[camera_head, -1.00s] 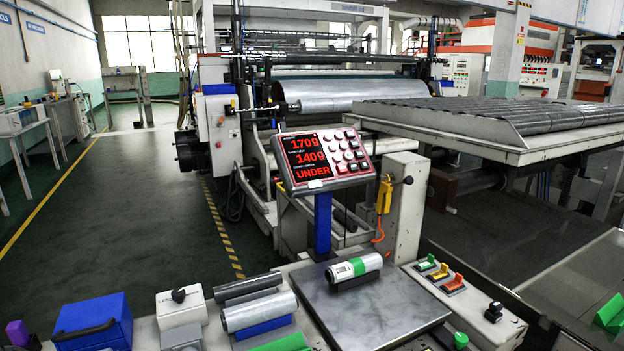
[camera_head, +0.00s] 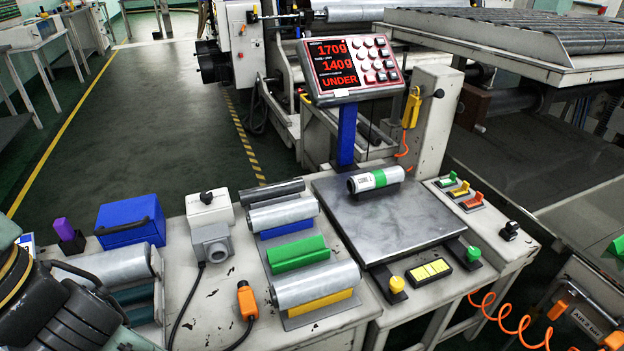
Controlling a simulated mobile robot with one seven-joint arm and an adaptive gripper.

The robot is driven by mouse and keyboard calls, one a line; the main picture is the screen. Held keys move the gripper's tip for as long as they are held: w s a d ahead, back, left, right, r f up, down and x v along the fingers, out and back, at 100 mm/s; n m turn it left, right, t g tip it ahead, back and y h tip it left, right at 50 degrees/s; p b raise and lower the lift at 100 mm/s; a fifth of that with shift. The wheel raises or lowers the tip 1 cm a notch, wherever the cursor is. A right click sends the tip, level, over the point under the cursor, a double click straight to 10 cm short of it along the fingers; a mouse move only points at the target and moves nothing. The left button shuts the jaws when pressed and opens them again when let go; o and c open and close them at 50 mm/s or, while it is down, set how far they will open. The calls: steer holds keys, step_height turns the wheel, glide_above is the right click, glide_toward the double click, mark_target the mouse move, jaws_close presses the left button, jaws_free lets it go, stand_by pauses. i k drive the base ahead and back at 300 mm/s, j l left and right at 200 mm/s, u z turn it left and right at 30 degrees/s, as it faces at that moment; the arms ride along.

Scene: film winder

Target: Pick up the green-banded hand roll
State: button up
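The green-banded hand roll (camera_head: 376,180) is a short, pale cylinder with a green band around its middle and dark lettering on its white left part. It lies on its side across the back of the dark metal plate of the scale (camera_head: 390,228). The scale's display (camera_head: 350,66) reads 170g, 140g and UNDER in red. Part of my arm shows at the lower left edge, well to the left of the roll and apart from it. My gripper's fingers are not in view.
Left of the scale, a rack holds grey rolls (camera_head: 316,285) with blue and yellow strips, and a green holder (camera_head: 298,253). A blue box (camera_head: 131,222) and a grey switch box (camera_head: 209,209) stand further left. Coloured switches (camera_head: 460,189) sit right of the scale. The display post rises behind it.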

mark_target(377, 178)
steer(key=i+l+u, duration=0.1)
steer(key=l+u, duration=0.25)
steer(key=l, duration=1)
steer(key=i+l+u, duration=0.1)
steer(key=l, duration=0.25)
steer(key=i+l+u, duration=0.15)
steer(key=l, duration=0.25)
steer(key=l+u, duration=0.1)
steer(key=l, duration=0.3)
steer(key=i+l+u, duration=0.1)
steer(key=i, duration=0.25)
steer(key=i+l, duration=0.3)
steer(key=i+u, duration=0.05)
